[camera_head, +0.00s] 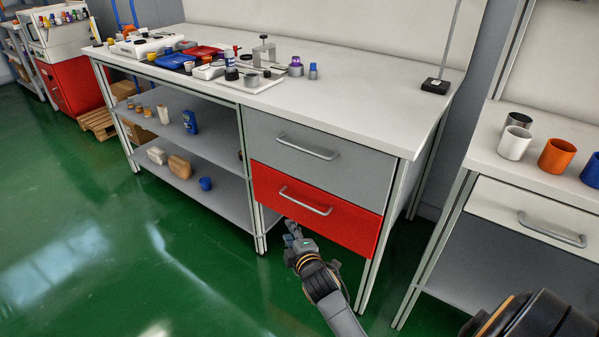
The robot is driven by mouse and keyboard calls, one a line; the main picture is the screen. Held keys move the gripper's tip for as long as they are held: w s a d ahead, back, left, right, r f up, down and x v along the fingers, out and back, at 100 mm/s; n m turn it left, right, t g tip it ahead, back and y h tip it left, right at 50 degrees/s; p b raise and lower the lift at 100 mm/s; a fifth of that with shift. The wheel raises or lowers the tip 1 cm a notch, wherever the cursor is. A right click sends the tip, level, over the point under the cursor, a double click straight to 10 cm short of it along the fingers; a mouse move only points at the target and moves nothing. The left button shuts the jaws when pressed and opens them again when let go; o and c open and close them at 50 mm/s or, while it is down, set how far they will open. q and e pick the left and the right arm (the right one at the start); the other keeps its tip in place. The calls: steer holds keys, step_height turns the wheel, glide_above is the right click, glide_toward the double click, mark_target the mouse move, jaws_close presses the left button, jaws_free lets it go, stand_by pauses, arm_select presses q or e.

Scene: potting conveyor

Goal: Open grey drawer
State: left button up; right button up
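The grey drawer (350,160) is the upper drawer at the right end of the workbench. Its front is flush with the frame, so it looks shut. Its metal bar handle (308,147) is bare, with nothing touching it. My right gripper (290,228) is low, in front of the bench and below the red drawer, apart from the grey drawer's handle. Its fingers are small and dark, and I cannot tell whether they are open. I see nothing held in it. My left gripper is out of view.
The red drawer (350,226) sits right below the grey one and looks shut. The benchtop (345,103) holds tools, trays and small containers. A second bench at right has a white drawer (500,205) and several cups. Green floor (110,240) is clear at left.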

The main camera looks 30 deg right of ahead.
steer(key=w+d+r+n+t+h+b, duration=0.1)
steer(key=d+r+t+h+b, duration=0.2)
steer(key=r, duration=0.5)
steer(key=n+h+b, duration=0.1)
steer(key=b, duration=0.1)
glide_toward(300, 149)
steer(key=shift+t, duration=0.4)
steer(key=shift+f+b+x, duration=0.15)
steer(key=shift+b+x, duration=0.35)
steer(key=shift+x, duration=1.25)
steer(key=shift+f+b+x, duration=0.2)
steer(key=shift+b+x, duration=0.3)
steer(key=shift+x, duration=1.25)
steer(key=shift+f+b+x, duration=0.15)
steer(key=shift+b+x, duration=0.35)
steer(key=shift+x, duration=1.25)
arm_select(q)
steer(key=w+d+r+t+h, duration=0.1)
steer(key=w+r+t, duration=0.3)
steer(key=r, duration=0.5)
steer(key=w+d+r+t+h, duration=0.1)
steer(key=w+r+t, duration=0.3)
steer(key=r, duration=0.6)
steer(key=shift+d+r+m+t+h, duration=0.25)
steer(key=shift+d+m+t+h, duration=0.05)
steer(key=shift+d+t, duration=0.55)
arm_select(e)
steer(key=shift+d, duration=0.15)
jaws_close()
